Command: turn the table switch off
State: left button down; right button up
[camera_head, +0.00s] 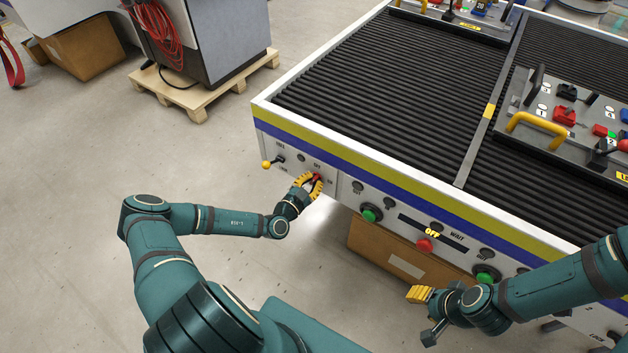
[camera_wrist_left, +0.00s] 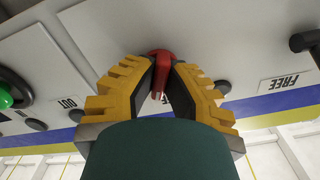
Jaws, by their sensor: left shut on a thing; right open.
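The table switch is a red rotary knob (camera_head: 317,177) on the white front panel of the roller table (camera_head: 345,165), near its left end. My left gripper (camera_head: 313,183) is shut on it. In the left wrist view, the red knob (camera_wrist_left: 160,60) sits between the yellow fingers of my left gripper (camera_wrist_left: 160,80). The fingers hide part of the knob and its labels, so I cannot tell its setting. My right gripper (camera_head: 420,294) is open and empty, in front of the panel at the lower right.
A yellow-tipped lever (camera_head: 267,165) stands left of the switch. A cardboard box (camera_head: 395,255) is under the table.

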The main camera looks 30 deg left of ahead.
aim_at(312, 182)
pick_arm(q)
jog(key=n+b, duration=0.1)
jog(key=n, duration=0.3)
jog(key=shift+r, duration=0.1)
jog(key=shift+n+b, duration=0.3)
jog(key=shift+b, duration=0.05)
jog(key=c, duration=1.1)
grip_release()
jog(key=shift+o, duration=0.2)
jog(key=shift+s, duration=0.1)
jog(key=shift+s+a+p, duration=0.15)
jog(key=shift+s+p, duration=0.45)
jog(key=shift+s, duration=1.8)
